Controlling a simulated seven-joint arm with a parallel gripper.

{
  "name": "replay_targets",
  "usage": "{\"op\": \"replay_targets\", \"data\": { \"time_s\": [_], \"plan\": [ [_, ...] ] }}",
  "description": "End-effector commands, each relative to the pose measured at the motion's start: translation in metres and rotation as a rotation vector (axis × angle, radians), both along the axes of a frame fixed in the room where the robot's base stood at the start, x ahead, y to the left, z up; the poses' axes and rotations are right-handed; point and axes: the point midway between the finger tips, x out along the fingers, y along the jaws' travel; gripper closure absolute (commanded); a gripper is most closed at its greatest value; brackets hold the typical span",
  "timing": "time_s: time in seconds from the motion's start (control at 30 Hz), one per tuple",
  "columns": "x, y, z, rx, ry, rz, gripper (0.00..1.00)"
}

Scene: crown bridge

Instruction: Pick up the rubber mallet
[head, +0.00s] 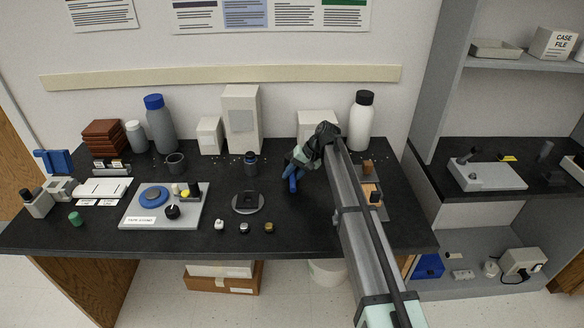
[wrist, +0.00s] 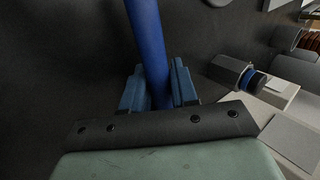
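A blue rod (wrist: 150,45), which looks like the mallet's handle, runs from the top of the wrist view down between the two blue fingers of my gripper (wrist: 158,85). The fingers lie close against both sides of it and look shut on it. No mallet head shows in the wrist view. In the head view my gripper (head: 292,182) is low over the black counter, right of its middle. The blue of the fingers and handle cannot be told apart there, and my arm covers part of the area.
The black counter (head: 320,228) is crowded at left with a grey tray (head: 133,220) and bottles. A dark stand (head: 248,203) and several small jars are left of my gripper. A white bottle (head: 361,122) and boxes stand behind. A wooden item (head: 371,194) lies right of my arm.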

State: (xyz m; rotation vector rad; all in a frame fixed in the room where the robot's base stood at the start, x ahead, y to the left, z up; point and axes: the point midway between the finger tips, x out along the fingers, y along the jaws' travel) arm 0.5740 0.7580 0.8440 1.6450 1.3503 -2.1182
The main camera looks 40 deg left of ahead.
Motion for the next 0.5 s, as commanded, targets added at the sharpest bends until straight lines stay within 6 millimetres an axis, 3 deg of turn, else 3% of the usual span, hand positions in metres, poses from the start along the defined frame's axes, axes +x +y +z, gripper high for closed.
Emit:
{"op": "replay_targets", "data": {
  "time_s": [0.5],
  "plan": [
    [0.0004, 0.0004, 0.0092, 0.002, -0.001, 0.0, 1.0]
  ]
}}
